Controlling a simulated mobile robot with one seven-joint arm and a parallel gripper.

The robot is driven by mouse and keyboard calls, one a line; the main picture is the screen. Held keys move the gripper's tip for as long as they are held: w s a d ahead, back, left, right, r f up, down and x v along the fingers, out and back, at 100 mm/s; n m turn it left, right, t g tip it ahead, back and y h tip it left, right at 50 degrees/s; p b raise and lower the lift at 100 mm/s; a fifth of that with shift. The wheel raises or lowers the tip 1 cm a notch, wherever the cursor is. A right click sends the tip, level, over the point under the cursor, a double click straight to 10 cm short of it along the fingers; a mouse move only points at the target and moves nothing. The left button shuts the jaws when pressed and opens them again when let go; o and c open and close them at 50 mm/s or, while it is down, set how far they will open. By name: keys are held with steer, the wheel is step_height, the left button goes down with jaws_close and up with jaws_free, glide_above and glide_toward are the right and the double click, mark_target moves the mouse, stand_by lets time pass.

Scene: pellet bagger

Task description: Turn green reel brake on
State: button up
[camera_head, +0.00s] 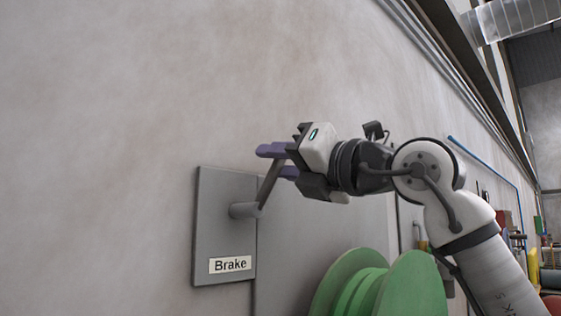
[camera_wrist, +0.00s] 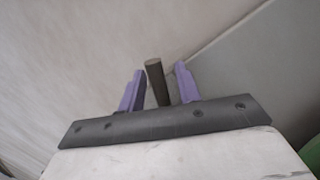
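The brake's grey plate (camera_head: 212,230) is on the wall and bears a "Brake" label (camera_head: 230,265). Its lever (camera_head: 269,187) slants up and to the right from a round pivot (camera_head: 244,210). My gripper (camera_head: 273,161) has two purple fingers at the lever's upper end. In the wrist view the lever's dark bar (camera_wrist: 157,80) stands between the spread fingers (camera_wrist: 160,68), nearer the left one. Gaps show on both sides, so my gripper is open around the lever and not clamped on it. The green reel (camera_head: 420,285) is below my arm, partly cut off by the frame.
The pale wall (camera_head: 130,120) runs behind the plate and is bare to the left. A grey panel (camera_wrist: 260,65) lies to the right in the wrist view. Pipes (camera_head: 430,45) run along the upper wall. Several coloured items stand far off at the right.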

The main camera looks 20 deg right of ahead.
steer(key=b+v, duration=0.3)
steer(key=v, duration=1.1)
steer(key=shift+w, duration=0.1)
